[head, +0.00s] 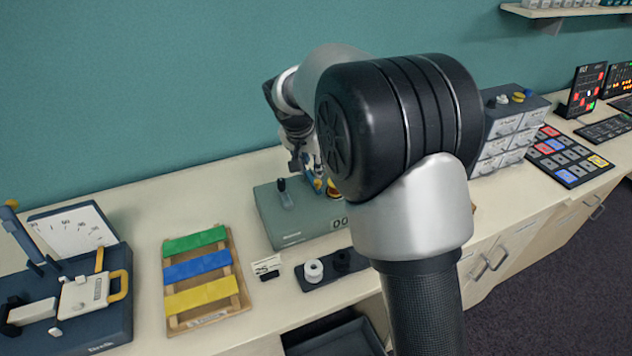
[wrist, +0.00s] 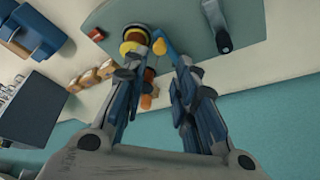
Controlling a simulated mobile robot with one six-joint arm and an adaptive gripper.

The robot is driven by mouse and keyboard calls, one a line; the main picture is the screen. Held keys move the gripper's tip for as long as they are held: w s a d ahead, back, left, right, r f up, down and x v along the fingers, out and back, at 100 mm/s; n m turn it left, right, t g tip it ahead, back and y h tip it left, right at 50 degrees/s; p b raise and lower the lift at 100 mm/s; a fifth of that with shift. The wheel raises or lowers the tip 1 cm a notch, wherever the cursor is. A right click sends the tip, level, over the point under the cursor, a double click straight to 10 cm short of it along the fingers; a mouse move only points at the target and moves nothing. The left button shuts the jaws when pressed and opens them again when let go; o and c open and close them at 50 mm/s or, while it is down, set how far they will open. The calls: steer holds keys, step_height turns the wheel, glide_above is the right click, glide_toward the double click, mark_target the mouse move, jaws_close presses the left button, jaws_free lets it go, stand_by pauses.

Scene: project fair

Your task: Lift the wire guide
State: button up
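A grey-green winding device (head: 268,214) stands on the counter, with a dark-handled crank (head: 285,192) and a counter display. In the wrist view the device (wrist: 185,18) shows a yellow-flanged spool (wrist: 133,40). Beside the spool is a blue piece with a yellow tip (wrist: 159,46), which may be the wire guide; I cannot tell for sure. My gripper (wrist: 157,73) is open just above the device, its fingers apart. A brown and orange part (wrist: 148,88) shows between the fingers; I see no grip on it. In the head view my arm hides part of the device and gripper.
A wooden rack with green, blue and yellow bars (head: 196,262) and a dark blue device (head: 95,325) stand left. A dark holder with a white spool (head: 314,271) lies in front. A drawer cabinet (head: 508,125) and button panels (head: 568,158) are right. The wall is close behind.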

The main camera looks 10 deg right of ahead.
mark_target(318, 181)
steer(key=b+x, duration=0.1)
steer(key=x, duration=0.7)
steer(key=shift+w+d+f+b, duration=0.15)
steer(key=shift+f+b, duration=0.2)
steer(key=shift+b, duration=0.05)
steer(key=shift+c, duration=0.5)
jaws_close()
